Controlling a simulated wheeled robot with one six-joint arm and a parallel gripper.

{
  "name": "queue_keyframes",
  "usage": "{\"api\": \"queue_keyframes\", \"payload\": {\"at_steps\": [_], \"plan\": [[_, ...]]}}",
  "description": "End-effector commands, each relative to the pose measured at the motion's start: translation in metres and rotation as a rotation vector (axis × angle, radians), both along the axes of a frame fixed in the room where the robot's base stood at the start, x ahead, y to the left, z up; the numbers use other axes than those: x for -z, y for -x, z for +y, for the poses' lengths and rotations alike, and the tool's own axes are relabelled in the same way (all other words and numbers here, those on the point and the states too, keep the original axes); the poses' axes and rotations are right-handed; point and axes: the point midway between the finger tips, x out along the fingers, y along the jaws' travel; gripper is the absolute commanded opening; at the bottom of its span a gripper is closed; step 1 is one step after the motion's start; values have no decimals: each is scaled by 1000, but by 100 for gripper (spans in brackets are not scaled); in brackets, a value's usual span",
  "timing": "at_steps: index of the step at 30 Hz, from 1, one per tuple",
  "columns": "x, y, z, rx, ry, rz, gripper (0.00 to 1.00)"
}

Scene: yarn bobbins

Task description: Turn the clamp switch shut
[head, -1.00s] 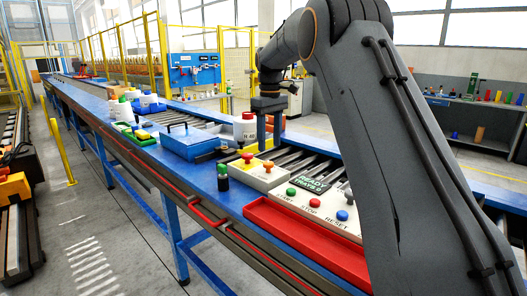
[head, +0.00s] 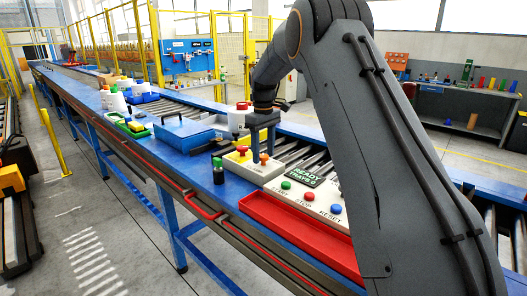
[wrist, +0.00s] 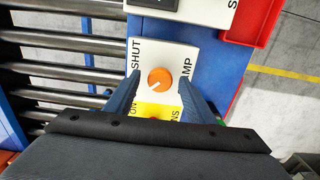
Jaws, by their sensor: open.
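The clamp switch (wrist: 160,79) is a round orange knob on a white panel (wrist: 172,57), with SHUT lettered on its left and partly hidden lettering ending in MP on its right. A short pale mark shows on the knob, but its exact direction is hard to read. My gripper (wrist: 161,84) is open, with one blue-grey finger on each side of the knob and visible gaps between. In the head view my gripper (head: 263,154) points down at the panel, beside the orange knob (head: 264,160).
A red button on a yellow base (head: 242,150) stands close by on the left. A READY TRAYS sign (head: 304,176), coloured push buttons and a red tray (head: 285,220) lie to the right. A dark green-topped cylinder (head: 218,170) and blue box (head: 184,136) are left.

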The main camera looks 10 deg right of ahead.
Motion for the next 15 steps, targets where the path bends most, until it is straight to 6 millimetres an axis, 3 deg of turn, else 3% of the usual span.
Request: {"api": "queue_keyframes", "payload": {"at_steps": [3,10,15], "plan": [[0,0,0,0,0,0,46],[0,0,0,0,0,0,8],[0,0,0,7,0,0,8]]}}
